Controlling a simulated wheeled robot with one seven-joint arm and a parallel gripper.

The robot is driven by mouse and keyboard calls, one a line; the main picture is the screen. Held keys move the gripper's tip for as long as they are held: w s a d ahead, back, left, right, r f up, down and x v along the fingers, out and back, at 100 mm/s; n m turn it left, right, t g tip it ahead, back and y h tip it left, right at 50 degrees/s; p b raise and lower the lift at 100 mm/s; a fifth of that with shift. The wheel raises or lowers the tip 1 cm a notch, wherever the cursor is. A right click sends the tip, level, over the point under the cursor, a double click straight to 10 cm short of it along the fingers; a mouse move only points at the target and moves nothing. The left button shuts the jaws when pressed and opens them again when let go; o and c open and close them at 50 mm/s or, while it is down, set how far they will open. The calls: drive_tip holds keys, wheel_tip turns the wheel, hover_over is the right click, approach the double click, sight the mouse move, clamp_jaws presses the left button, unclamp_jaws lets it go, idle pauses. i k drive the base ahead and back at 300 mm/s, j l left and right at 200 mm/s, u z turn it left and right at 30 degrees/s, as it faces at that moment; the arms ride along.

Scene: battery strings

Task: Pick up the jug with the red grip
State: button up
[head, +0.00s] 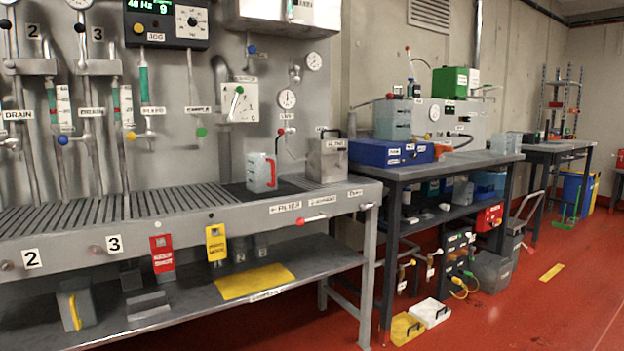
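The jug (260,173) is a pale, translucent container with a red grip (271,172) on its right side. It stands upright on a dark patch of the slatted grey bench (150,207), close to the wall panel. Its grip faces right, towards a grey box-shaped container (327,160) with a dark handle. A gap separates the two. My gripper is not in view.
A lower shelf holds a yellow mat (254,281) and a grey jug with a yellow grip (76,308). Red and yellow tags hang from the bench front. A dark table (450,165) with a blue case stands to the right. Red floor (520,315) is open at lower right.

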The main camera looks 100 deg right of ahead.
sight(260, 169)
drive_tip(key=z, duration=3.3)
drive_tip(key=i+l, duration=0.4)
drive_tip(key=i, duration=0.2)
drive_tip(key=k+l+z, duration=0.05)
